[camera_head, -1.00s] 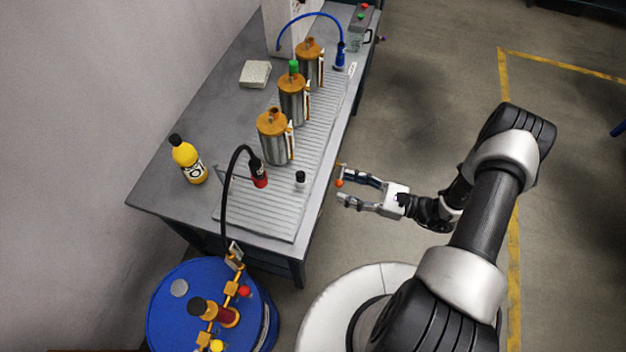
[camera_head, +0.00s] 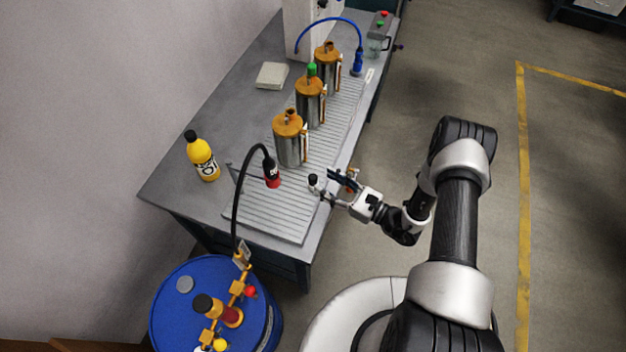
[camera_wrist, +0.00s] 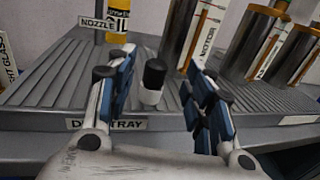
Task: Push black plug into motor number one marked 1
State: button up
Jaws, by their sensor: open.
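The black plug (camera_head: 313,178), black on top with a white lower part, stands upright on the grey ribbed tray (camera_head: 275,217) near its front edge. In the wrist view the plug (camera_wrist: 154,76) appears between my two fingers. My gripper (camera_head: 328,187) is open and empty, with its fingertips close to the plug; I cannot tell whether they touch it. Three metal motors with orange tops stand in a row: the nearest (camera_head: 290,150), the middle one (camera_head: 310,108) with a green plug (camera_head: 312,69) on top, and the far one (camera_head: 328,75). Their numbers are not readable.
A black hose with a red nozzle (camera_head: 272,174) arches over the tray, left of the plug. A yellow oil bottle (camera_head: 203,160) stands on the table's left. A blue drum (camera_head: 185,290) stands in front. A blue hose (camera_head: 357,62) hangs near the far motor.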

aim_at(317, 179)
jog(key=x, duration=0.5)
jog(key=shift+a+b, duration=0.2)
jog(key=shift+b, duration=0.2)
jog(key=shift+s, duration=0.1)
grip_shut()
